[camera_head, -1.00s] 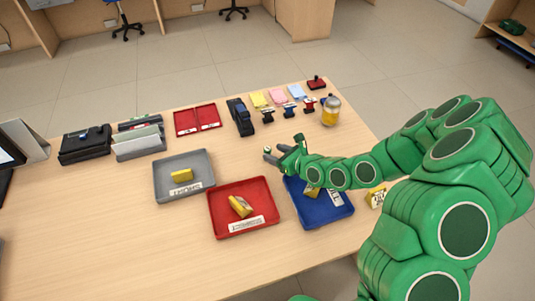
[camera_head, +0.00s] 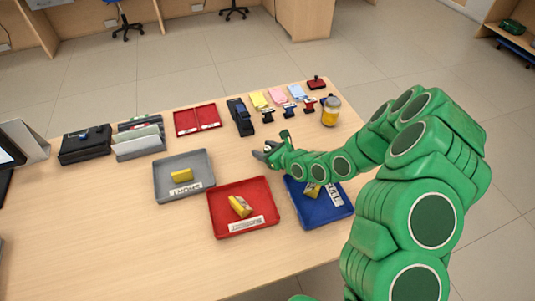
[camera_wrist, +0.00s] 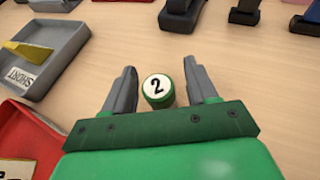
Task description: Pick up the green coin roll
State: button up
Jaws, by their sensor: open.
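The green coin roll (camera_wrist: 157,91) stands upright on the wooden counter in the wrist view, with a white top marked "2". My gripper (camera_wrist: 160,85) is open, and its two grey fingers lie on either side of the roll. In the head view my gripper (camera_head: 263,152) is low over the counter behind the red tray, and the roll is hidden or too small to tell there.
A grey tray (camera_head: 208,165), a red tray (camera_head: 213,222) and a blue tray (camera_head: 322,218) hold yellow pieces in front of my gripper. Behind stand a dark device (camera_head: 240,118), several stamps and a yellow jar (camera_head: 331,111). Bare counter lies left of the grey tray.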

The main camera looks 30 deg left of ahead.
jog(key=shift+c, duration=0.3)
grip_shut()
jog(key=shift+r, duration=0.15)
